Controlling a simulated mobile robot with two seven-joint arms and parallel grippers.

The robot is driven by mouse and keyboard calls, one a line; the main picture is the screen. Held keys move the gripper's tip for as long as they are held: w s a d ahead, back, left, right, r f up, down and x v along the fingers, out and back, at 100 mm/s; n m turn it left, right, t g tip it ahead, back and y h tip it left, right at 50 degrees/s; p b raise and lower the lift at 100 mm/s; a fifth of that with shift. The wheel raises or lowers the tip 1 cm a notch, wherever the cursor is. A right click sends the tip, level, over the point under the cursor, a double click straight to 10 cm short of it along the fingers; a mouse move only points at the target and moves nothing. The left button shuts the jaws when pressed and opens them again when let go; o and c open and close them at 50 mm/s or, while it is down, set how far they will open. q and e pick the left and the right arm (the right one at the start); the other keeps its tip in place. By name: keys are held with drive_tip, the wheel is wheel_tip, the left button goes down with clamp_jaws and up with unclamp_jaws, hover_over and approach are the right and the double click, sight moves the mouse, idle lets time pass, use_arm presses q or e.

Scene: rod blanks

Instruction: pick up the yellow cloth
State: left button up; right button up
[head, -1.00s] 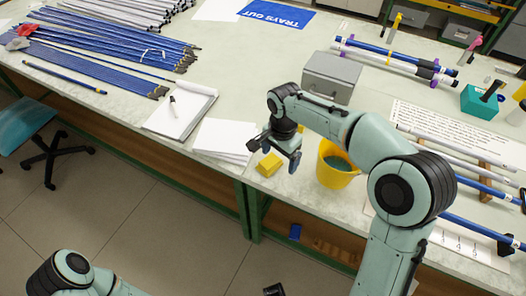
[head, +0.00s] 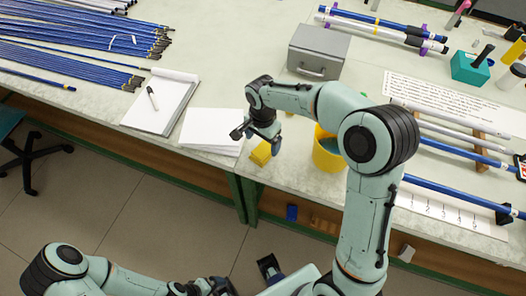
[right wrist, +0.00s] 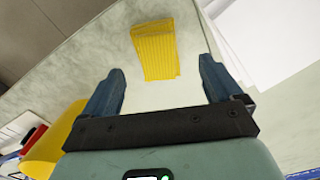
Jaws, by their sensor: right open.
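The yellow cloth (head: 261,154) is a small folded block lying flat near the table's front edge. In the right wrist view the cloth (right wrist: 155,50) shows ribbed, just beyond the fingertips. My right gripper (head: 262,134) is open and empty over the table beside the cloth. In the right wrist view its two blue fingers (right wrist: 160,76) stand wide apart, with bare table between them. Part of my left arm and dark parts that seem to be its gripper (head: 222,286) show at the bottom of the head view, too cut off to read the jaws.
A yellow bucket (head: 328,160) stands just right of the cloth, partly behind my right arm. White paper (head: 212,128) and a notepad with a pen (head: 163,112) lie to the left. A grey metal box (head: 317,56) stands behind. Blue rods (head: 75,62) lie at the left.

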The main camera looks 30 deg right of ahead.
sight(263, 149)
wheel_tip(263, 149, down, 5)
drive_tip(key=shift+s+r, duration=0.1)
drive_tip(key=shift+s, duration=0.05)
drive_tip(key=c, duration=1.1)
drive_tip(key=shift+c, duration=0.2)
drive_tip(key=shift+r, duration=0.15)
use_arm(q)
drive_tip(key=shift+w+r+p, duration=0.3)
drive_tip(key=shift+r+p, duration=0.25)
drive_tip(key=shift+r, duration=0.1)
drive_tip(key=shift+w+r+p, duration=0.3)
drive_tip(key=shift+r+p, duration=0.25)
drive_tip(key=shift+r, duration=0.05)
use_arm(e)
wheel_tip(263, 149, up, 20)
